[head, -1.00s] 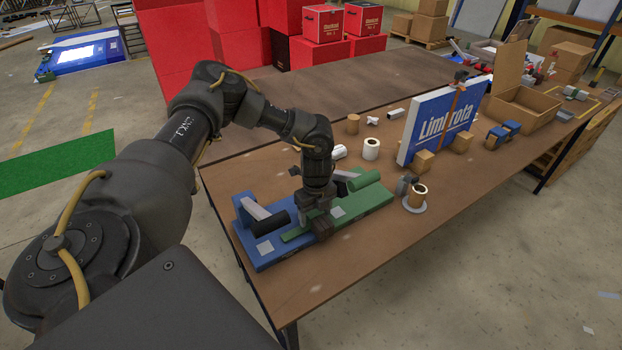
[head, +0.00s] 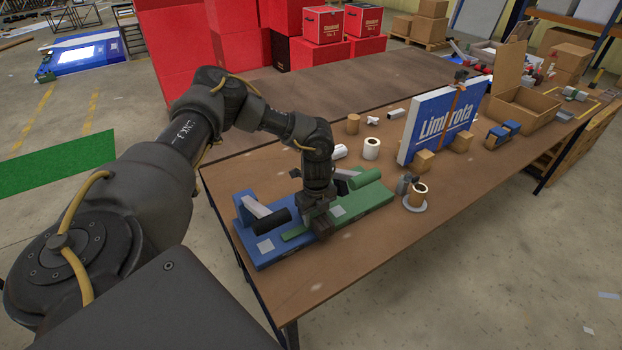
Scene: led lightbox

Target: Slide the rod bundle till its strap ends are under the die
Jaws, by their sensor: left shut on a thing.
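My left gripper (head: 321,222) points down over the place where a blue base (head: 246,240) and a green base (head: 375,203) meet, near the table's front edge. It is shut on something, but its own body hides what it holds. I cannot make out the rod bundle, its strap ends or the die there. A thin green strip (head: 294,234) sticks out left of the gripper. The blue base carries a pale bar with a black cylinder (head: 272,222). A green cylinder (head: 365,178) stands out above the green base. My right gripper is not in view.
A white roll (head: 371,149), a blue "Limbrota" panel (head: 430,134) and an open carton (head: 518,112) are farther back. The front right tabletop is clear.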

